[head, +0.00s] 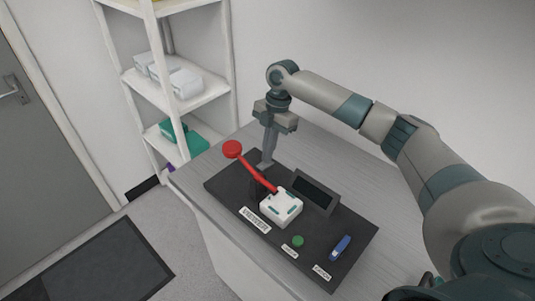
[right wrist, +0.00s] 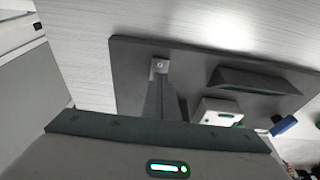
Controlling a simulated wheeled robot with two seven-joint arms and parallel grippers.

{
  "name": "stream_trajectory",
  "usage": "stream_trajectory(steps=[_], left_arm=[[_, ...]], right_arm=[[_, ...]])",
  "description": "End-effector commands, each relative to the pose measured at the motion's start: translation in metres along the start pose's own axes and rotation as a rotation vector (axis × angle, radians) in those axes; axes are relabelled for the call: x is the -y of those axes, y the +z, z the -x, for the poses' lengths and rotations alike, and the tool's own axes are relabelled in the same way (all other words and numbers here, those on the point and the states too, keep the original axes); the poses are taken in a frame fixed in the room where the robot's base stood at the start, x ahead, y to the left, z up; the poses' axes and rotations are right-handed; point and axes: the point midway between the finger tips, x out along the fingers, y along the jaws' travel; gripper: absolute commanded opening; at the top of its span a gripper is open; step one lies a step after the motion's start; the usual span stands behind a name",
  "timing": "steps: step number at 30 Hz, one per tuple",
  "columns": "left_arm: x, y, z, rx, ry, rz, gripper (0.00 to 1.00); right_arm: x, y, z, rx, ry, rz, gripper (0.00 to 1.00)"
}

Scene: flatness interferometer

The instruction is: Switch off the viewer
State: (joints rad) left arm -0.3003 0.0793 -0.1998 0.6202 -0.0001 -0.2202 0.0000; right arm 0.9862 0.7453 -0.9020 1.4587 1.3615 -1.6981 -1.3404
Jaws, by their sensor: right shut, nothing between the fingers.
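A dark panel (head: 225,184) lies on the bench. On it sit a white box (head: 281,207), a red lever (head: 258,178) with a round red knob (head: 232,149) reaching up to the left, and a dark tilted screen (head: 316,193). A green button (head: 298,241) and a blue switch (head: 341,247) sit near the panel's front. My right gripper (head: 265,164) is shut and empty, pointing down at the panel's far corner, behind the lever. The right wrist view also shows it (right wrist: 160,67); the lever is hidden there.
The grey bench (head: 205,172) has bare surface around the panel. A white shelf rack (head: 186,100) with boxes and a green bin (head: 184,139) stands at the back left. A grey door (head: 50,130) and a dark floor mat (head: 95,265) are at the left.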

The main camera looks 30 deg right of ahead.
Motion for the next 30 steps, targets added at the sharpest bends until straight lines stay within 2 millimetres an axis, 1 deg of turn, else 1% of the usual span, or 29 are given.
stream_trajectory(steps=[5, 8, 18, 24, 27, 30], left_arm=[[0.000, 0.001, -0.008, 0.000, 0.000, -0.001, 0.31], [0.000, 0.001, -0.014, 0.000, 0.000, -0.001, 0.31], [0.000, 0.003, -0.032, -0.001, 0.000, -0.001, 0.31], [0.000, 0.003, -0.038, -0.001, 0.000, -0.001, 0.31], [0.000, 0.003, -0.039, -0.001, 0.000, -0.001, 0.31], [0.000, 0.003, -0.040, -0.001, 0.000, -0.001, 0.31]], right_arm=[[-0.001, 0.001, 0.020, 0.002, 0.004, 0.001, 0.00], [-0.001, 0.001, 0.036, 0.001, 0.005, 0.001, 0.00], [-0.001, 0.001, 0.106, 0.001, 0.006, -0.001, 0.00], [-0.001, 0.001, 0.143, 0.002, 0.004, -0.001, 0.00], [-0.001, 0.000, 0.154, 0.001, 0.003, 0.000, 0.00], [0.000, 0.000, 0.161, 0.001, 0.002, 0.000, 0.00]])
